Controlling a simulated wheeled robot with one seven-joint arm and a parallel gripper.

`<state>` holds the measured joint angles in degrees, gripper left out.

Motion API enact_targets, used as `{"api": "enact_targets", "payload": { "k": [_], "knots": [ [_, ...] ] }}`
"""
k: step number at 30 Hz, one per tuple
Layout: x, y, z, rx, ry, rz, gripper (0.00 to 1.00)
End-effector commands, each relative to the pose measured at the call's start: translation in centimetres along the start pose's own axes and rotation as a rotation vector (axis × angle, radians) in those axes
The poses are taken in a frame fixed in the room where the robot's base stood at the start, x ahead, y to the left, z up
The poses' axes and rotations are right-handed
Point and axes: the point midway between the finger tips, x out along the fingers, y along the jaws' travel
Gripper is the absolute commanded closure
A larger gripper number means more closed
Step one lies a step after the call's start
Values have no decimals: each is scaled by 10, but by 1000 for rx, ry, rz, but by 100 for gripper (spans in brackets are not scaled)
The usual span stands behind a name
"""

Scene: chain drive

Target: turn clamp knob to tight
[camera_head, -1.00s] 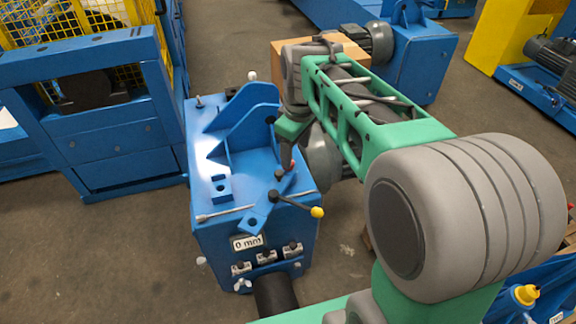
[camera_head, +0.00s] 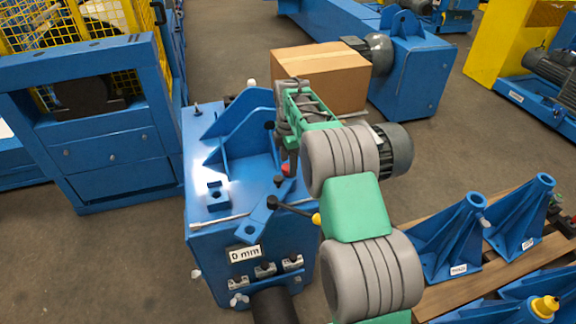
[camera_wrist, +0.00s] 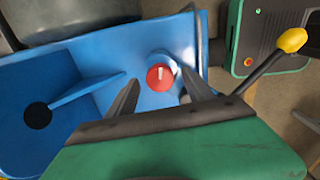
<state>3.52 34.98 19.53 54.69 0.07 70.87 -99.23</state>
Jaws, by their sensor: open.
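The red clamp knob (camera_wrist: 160,77) with a white pointer mark sits on the blue machine (camera_wrist: 75,55), between my gripper's fingertips in the wrist view. Its pointer points roughly up in that picture. In the head view only a bit of the red knob (camera_head: 286,169) shows beside my gripper. My gripper (camera_wrist: 161,86) is open, with one dark finger on each side of the knob. I see no clear contact, and I cannot tell the height of the fingertips above it.
A black lever with a yellow ball (camera_wrist: 291,40) sticks out at the right in the wrist view. A blue upright bracket (camera_head: 245,125) stands behind the knob. A cardboard box (camera_head: 320,75) lies beyond. Blue stands (camera_head: 450,240) sit on a pallet at the right.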

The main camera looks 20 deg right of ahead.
Motion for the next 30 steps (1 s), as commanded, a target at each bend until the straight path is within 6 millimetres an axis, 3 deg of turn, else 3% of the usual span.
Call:
{"api": "enact_targets", "payload": {
  "k": [3,11,30],
  "knots": [
    [10,0,0,0,0,1,40],
    [11,0,0,1,0,1,41],
    [11,0,0,2,0,1,94]
  ]
}}
